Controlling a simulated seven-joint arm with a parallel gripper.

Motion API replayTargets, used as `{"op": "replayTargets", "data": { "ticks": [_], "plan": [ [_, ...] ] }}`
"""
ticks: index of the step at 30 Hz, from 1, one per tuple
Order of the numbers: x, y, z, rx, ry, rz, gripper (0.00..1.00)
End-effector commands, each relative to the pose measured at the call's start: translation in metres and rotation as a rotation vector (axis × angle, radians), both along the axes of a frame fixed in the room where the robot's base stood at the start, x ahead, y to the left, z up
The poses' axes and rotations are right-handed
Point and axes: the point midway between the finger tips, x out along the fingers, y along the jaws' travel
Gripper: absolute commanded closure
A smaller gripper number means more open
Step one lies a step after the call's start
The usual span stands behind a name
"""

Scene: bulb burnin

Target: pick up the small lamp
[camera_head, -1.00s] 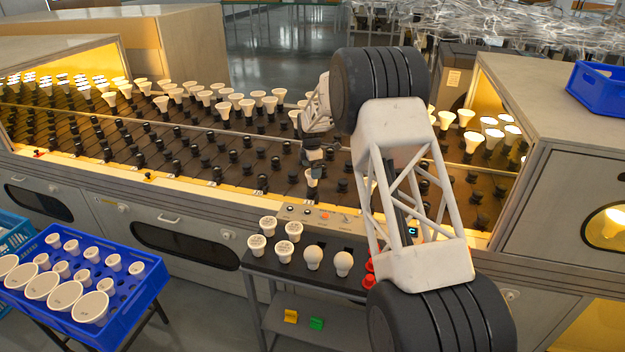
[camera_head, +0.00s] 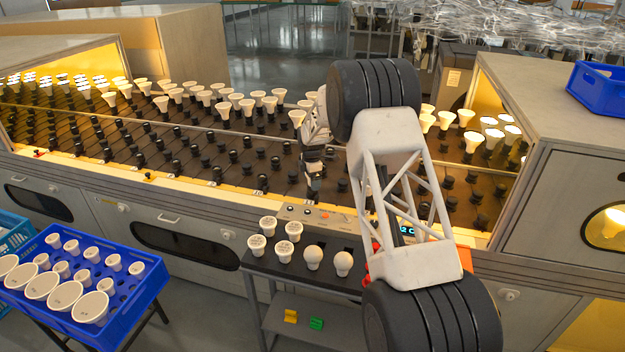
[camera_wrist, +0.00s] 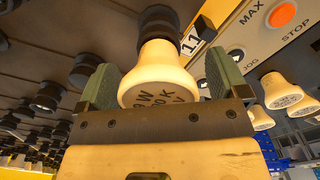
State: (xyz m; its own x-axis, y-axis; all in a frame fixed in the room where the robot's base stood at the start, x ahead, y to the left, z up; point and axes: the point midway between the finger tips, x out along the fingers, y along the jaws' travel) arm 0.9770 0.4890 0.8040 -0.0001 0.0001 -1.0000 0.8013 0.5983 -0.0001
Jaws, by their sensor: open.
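A small cream reflector lamp (camera_wrist: 160,72) with dark print on its face sits base-first in a black socket (camera_wrist: 158,22) beside a tag marked 11 in the wrist view. My gripper (camera_wrist: 161,80) is open, with one green finger on each side of this lamp. A gap shows beside the left finger; I cannot tell whether the right finger touches. In the head view my gripper (camera_head: 313,186) is low over the front row of the socket rack, and the lamp is mostly hidden by it.
Many empty sockets (camera_head: 215,172) surround the gripper, with lit lamps (camera_head: 473,140) to the right. A blue crate (camera_head: 130,318) of lamps stands at the left.

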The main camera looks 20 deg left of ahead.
Motion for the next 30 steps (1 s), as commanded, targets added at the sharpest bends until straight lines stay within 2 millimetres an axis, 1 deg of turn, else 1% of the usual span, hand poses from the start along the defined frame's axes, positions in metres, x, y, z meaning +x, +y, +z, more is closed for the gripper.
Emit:
{"op": "replayTargets", "data": {
  "ticks": [9,11,12,20,30],
  "plan": [
    [0.0001,0.0001,0.0002,0.000,0.000,0.000,0.08],
    [0.0001,0.0001,0.0002,0.000,0.000,0.000,0.15],
    [0.0001,0.0001,0.0002,0.000,0.000,0.000,0.21],
    [0.0001,0.0001,0.0002,0.000,0.000,0.000,0.61],
    [0.0002,0.0000,0.0018,0.001,-0.001,0.000,0.62]
  ]
}}
